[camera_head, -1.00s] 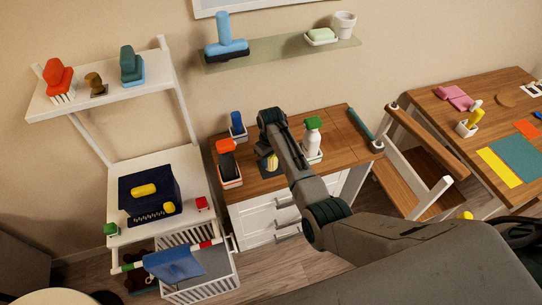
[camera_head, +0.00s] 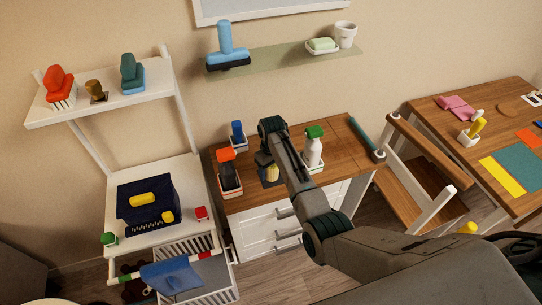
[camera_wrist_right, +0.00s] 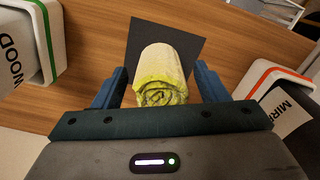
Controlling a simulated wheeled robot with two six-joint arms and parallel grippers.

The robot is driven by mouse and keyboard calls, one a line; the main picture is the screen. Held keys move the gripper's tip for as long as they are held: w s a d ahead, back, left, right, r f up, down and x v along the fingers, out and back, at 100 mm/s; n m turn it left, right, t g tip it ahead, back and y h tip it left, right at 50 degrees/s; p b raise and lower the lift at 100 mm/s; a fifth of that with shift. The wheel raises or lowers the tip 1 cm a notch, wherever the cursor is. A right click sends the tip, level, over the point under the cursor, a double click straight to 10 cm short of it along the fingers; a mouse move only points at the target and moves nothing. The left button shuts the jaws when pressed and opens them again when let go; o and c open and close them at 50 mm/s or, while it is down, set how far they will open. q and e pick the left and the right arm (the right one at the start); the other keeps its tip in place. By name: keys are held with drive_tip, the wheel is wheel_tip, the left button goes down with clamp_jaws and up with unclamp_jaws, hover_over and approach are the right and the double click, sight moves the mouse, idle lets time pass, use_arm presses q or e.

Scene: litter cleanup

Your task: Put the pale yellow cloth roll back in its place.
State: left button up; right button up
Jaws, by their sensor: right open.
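The pale yellow cloth roll (camera_wrist_right: 162,72) is on a dark square mat (camera_wrist_right: 188,42) on the brown wooden top of the white drawer cabinet. In the head view the roll (camera_head: 272,174) is partly hidden by my right arm. My right gripper (camera_head: 265,160) is open over the mat. In the wrist view its two blue fingers stand on either side of the roll, with a visible gap on each side. The roll's spiral end faces the wrist camera. My left gripper is not in view.
A blue item (camera_head: 237,130) is behind. A navy crate (camera_head: 130,212) sits on the white rack.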

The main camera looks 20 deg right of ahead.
drive_tip(key=r+b, duration=0.1)
drive_tip(key=r, duration=0.1)
drive_tip(key=r+b, duration=0.1)
drive_tip(key=shift+w+a+r, duration=0.1)
drive_tip(key=shift+w+r, duration=0.25)
drive_tip(key=shift+w, duration=0.05)
wheel_tip(320, 180, up, 6)
drive_tip(key=shift+f+b, duration=0.1)
drive_tip(key=shift+b, duration=0.2)
drive_tip(key=shift+r, duration=0.4)
